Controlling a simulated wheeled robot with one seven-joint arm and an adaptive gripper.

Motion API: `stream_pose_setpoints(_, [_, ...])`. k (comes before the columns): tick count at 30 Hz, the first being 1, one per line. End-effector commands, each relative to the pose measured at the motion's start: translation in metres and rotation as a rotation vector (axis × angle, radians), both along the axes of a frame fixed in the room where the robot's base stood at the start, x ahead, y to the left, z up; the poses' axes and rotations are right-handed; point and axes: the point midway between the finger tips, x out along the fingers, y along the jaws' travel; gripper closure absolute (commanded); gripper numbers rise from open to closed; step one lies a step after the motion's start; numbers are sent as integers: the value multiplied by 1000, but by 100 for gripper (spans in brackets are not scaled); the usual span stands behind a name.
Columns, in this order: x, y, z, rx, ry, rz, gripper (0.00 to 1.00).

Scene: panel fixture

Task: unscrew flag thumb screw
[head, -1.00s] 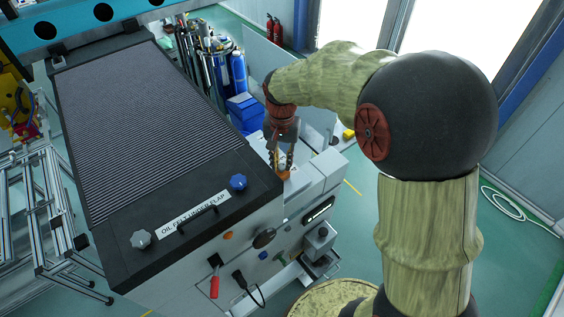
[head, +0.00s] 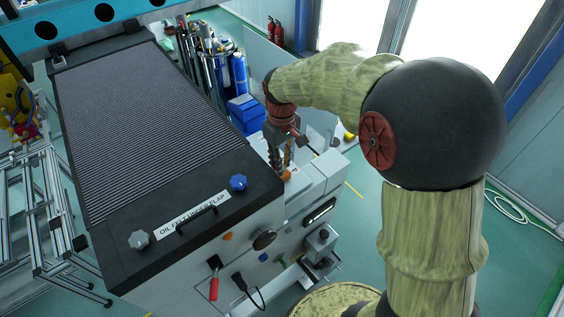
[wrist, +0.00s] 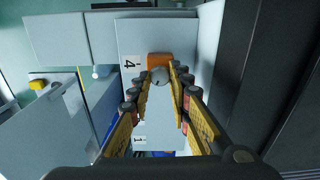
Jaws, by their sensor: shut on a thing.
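In the wrist view a small grey round piece (wrist: 160,77) with a dark line on it sits between the fingertips of my gripper (wrist: 163,84). I take it for the flag thumb screw; its shank is hidden. It is in front of an orange block (wrist: 158,60) on a pale panel face. The jaws are shut on this piece. In the head view my gripper (head: 281,166) points down at the pale fixture, and the orange block (head: 288,175) shows by its fingertips. The screw itself is too small to tell there.
A dark ribbed cover (head: 150,120) with blue (head: 238,182) and grey (head: 140,239) knobs lies left of my gripper. A pale panel marked 4 (wrist: 133,63) surrounds the orange block. Blue boxes (head: 245,112) and upright tubes stand behind.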

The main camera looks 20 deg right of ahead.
Motion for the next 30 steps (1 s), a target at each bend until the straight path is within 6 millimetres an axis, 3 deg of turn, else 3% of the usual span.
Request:
stream_pose_setpoints(15, [0, 1, 1, -1, -3, 454, 100])
stream_pose_setpoints(30, [0, 1, 1, 0, -2, 657, 100])
